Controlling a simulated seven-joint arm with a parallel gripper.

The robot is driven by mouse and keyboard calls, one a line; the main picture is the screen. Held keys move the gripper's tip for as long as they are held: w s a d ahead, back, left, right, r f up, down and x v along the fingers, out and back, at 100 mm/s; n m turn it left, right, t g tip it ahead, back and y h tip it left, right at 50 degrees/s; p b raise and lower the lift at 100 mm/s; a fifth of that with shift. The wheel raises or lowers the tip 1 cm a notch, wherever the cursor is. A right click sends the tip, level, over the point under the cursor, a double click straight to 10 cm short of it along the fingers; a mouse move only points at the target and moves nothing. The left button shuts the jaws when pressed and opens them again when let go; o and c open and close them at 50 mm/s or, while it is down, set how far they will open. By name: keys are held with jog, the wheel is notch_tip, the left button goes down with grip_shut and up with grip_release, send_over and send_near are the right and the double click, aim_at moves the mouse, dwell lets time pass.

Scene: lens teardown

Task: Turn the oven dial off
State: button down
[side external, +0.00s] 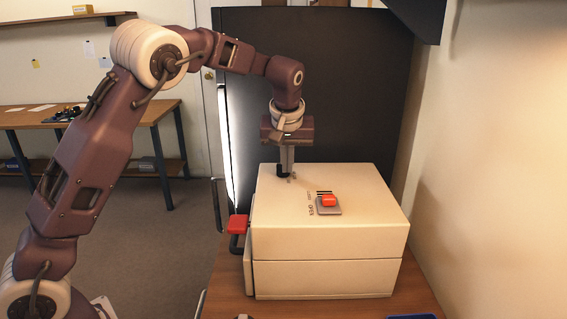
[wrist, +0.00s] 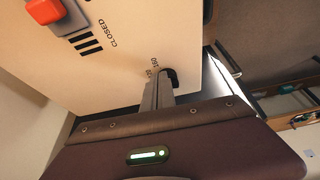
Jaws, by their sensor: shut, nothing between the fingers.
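A cream box-shaped oven (side external: 330,270) stands on the wooden counter. A small black dial (side external: 282,170) is on its top at the back left. In the wrist view the dial (wrist: 172,75) is partly hidden behind my fingers, with small printed numbers beside it. I cannot tell its setting. My gripper (side external: 288,175) points down at the dial with its fingers shut and empty. In the wrist view my gripper (wrist: 161,75) has its tips right beside the dial; I cannot tell whether they touch it.
A red slider (side external: 329,200) on a grey plate sits on the oven's top, by printed lettering; "CLOSED" reads in the wrist view. A red-topped handle (side external: 238,224) sticks out at the oven's left. A dark panel (side external: 330,90) stands behind. A wall is on the right.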

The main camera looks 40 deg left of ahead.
jog(key=n, duration=0.2)
jog(key=w+n+g+y, duration=0.1)
jog(key=n, duration=0.1)
jog(key=shift+w+d+n, duration=0.15)
jog(key=shift+n, duration=0.15)
jog(key=n+g, duration=0.1)
jog(key=w+n, duration=0.1)
jog(key=n, duration=0.1)
jog(key=shift+f+n+g, duration=0.1)
jog(key=shift+n+g, duration=0.2)
jog(key=shift+g, duration=0.1)
jog(key=shift+w, duration=0.15)
jog(key=shift+w+a, duration=0.45)
jog(key=shift+w, duration=0.05)
jog(key=shift+a, duration=0.15)
